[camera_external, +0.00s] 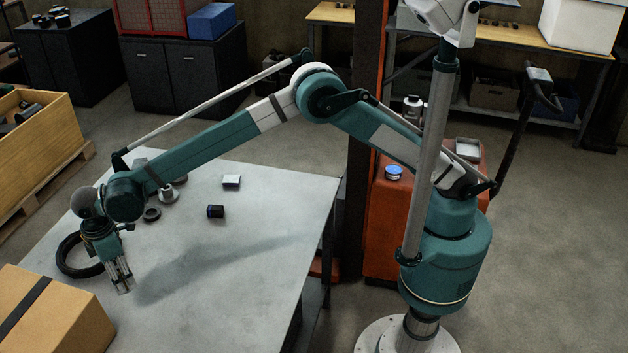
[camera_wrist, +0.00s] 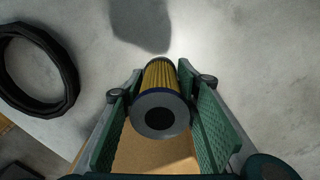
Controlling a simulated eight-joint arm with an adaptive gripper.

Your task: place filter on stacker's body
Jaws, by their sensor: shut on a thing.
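My gripper (camera_external: 122,284) is at the left of the picture, pointing down over the left part of the grey table. In the wrist view my gripper (camera_wrist: 160,115) is shut on the filter (camera_wrist: 160,90), a yellow pleated cylinder with a dark grey round end and a hole in it. The filter sits between the two green finger pads. In the external view the filter cannot be made out. The stacker's orange body (camera_external: 385,235) stands on the floor right of the table, behind my arm's base and partly hidden by my arm.
A blue-topped round item (camera_external: 394,172) and a grey tray (camera_external: 467,148) sit on the orange body. A cardboard box (camera_external: 60,315) stands at front left.

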